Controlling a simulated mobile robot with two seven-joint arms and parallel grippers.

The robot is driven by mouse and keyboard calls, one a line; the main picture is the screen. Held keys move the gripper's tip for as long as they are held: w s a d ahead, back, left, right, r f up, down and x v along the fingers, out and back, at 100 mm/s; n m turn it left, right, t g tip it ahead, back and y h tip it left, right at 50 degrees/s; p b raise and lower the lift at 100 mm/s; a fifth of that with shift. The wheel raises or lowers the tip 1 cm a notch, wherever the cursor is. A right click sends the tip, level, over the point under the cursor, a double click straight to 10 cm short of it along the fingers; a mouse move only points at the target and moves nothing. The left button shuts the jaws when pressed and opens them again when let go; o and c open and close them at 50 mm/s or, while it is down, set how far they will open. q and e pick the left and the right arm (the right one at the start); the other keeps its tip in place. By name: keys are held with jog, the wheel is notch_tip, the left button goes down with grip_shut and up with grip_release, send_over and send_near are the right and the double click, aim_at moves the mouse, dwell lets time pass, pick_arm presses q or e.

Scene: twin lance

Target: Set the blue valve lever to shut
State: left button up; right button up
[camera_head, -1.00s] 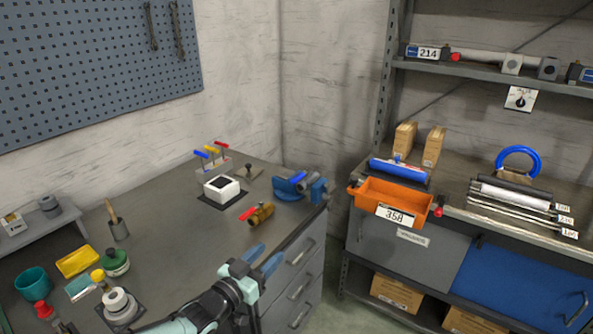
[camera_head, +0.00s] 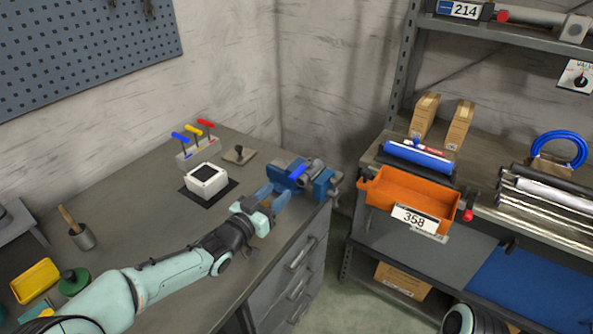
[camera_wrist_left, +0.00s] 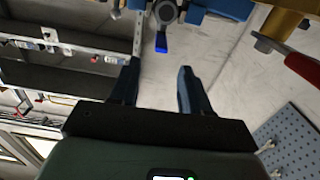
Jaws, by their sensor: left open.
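The blue valve lever (camera_head: 298,171) is on a grey valve (camera_head: 312,172) at the blue vise (camera_head: 322,188), at the far right corner of the bench. My left gripper (camera_head: 272,194) is open and empty, just left of the vise and apart from the lever. In the left wrist view, the blue lever (camera_wrist_left: 161,43) hangs from the round valve body at the top, just beyond and between my left gripper's open fingertips (camera_wrist_left: 157,74). The valve's shut mark cannot be made out. My right gripper is not in view.
A brass valve (camera_wrist_left: 279,22) with a red lever (camera_wrist_left: 305,68) is close by in the left wrist view. A white box (camera_head: 206,181) and a stand with blue, yellow and red handles (camera_head: 184,153) are further left. An orange bin (camera_head: 405,191) stands on the shelf at right.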

aim_at(290, 178)
pick_arm(q)
jog(key=p+x, duration=0.1)
jog(key=x, duration=0.9)
jog(key=shift+w+d, duration=0.1)
jog(key=shift+w, duration=0.1)
grip_shut()
